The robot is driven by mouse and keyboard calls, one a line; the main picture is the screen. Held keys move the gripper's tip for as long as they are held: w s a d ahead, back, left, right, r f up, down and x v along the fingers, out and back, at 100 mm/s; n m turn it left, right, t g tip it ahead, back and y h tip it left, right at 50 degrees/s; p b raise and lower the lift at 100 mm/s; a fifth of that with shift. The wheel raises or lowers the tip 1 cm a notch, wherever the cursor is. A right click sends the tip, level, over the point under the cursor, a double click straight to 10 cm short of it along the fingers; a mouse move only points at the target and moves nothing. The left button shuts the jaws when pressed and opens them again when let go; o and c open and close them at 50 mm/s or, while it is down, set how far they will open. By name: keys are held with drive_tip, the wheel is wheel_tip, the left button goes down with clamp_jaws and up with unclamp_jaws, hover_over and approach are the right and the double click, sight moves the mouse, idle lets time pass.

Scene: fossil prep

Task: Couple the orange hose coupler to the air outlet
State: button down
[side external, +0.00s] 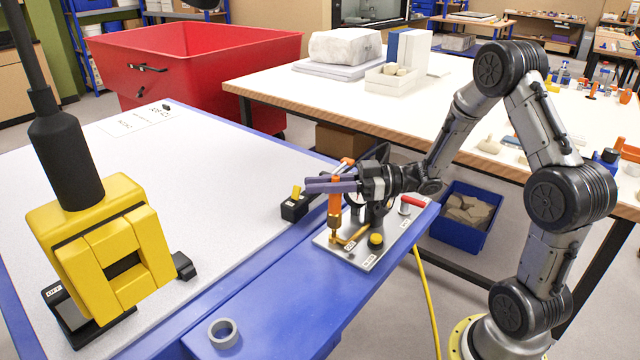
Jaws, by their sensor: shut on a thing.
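The orange hose coupler (335,204) stands upright in my gripper (328,186), whose purple fingers are shut around its upper part. A brass-coloured section (341,219) shows directly below the orange body. Below that, a thin brass fitting, which looks like the air outlet (333,238), rises from a grey panel (350,258) on the blue bench edge. The coupler is in line above this fitting from this side. I cannot tell whether they touch or are joined.
The panel also carries a brass lever (356,235), a yellow knob (376,241) and a red handle (413,201). A yellow hose (428,300) hangs off the bench. A grey ring (222,332) lies on the blue edge. A large yellow tool (100,245) stands left.

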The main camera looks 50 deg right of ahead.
drive_tip(key=shift+f, duration=0.2)
idle(0.3)
drive_tip(key=shift+f, duration=1.3)
drive_tip(key=shift+f, duration=0.25)
idle(0.5)
idle(0.4)
drive_tip(key=c, duration=0.8)
unclamp_jaws()
drive_tip(key=shift+r, duration=0.1)
drive_tip(key=shift+o, duration=0.2)
drive_tip(key=v, duration=0.7)
